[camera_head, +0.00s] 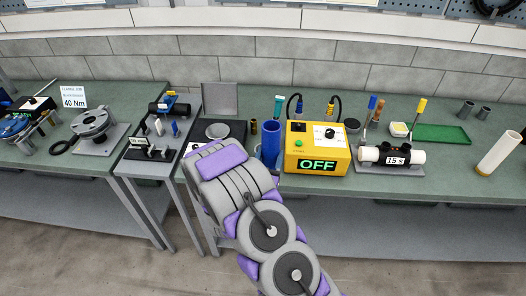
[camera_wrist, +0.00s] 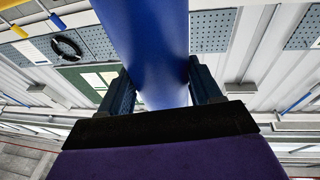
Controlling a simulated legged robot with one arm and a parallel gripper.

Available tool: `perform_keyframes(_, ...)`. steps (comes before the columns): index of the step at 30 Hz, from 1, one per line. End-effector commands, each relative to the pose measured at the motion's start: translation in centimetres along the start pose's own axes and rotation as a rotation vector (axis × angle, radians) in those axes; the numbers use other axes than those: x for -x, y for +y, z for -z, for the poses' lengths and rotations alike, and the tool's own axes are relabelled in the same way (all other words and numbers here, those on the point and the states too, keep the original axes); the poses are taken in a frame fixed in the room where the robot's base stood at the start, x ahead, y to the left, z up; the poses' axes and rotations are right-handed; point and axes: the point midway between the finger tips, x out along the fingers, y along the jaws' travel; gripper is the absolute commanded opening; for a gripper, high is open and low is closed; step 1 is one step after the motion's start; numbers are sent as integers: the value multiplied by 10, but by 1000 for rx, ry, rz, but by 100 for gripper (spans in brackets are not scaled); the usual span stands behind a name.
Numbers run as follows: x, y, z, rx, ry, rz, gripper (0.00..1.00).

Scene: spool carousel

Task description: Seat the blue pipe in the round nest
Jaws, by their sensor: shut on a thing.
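The blue pipe (camera_head: 270,142) stands roughly upright in the head view, left of a yellow box, just beyond my arm. In the wrist view the blue pipe (camera_wrist: 150,45) fills the middle, between the two dark fingers of my gripper (camera_wrist: 162,88), which is shut on it. In the head view my arm hides most of the gripper and the pipe's lower end, so I cannot tell whether the pipe touches the bench. A round grey disc on a dark base (camera_head: 217,131), left of the pipe, may be the round nest; I cannot tell for sure.
The yellow box (camera_head: 318,160) reads OFF and stands close right of the pipe. A clamped white pipe (camera_head: 392,157), a green tray (camera_head: 443,134) and a tilted white tube (camera_head: 499,152) are farther right. A flanged fixture (camera_head: 93,125) is at left. A grey upright panel (camera_head: 220,98) stands behind the disc.

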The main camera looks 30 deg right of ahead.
Motion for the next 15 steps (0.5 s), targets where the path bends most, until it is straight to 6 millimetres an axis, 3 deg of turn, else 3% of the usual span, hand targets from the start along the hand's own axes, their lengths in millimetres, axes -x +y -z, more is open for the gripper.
perform_keyframes(15, -34, -14, -17, -2, -1, -7, 16)
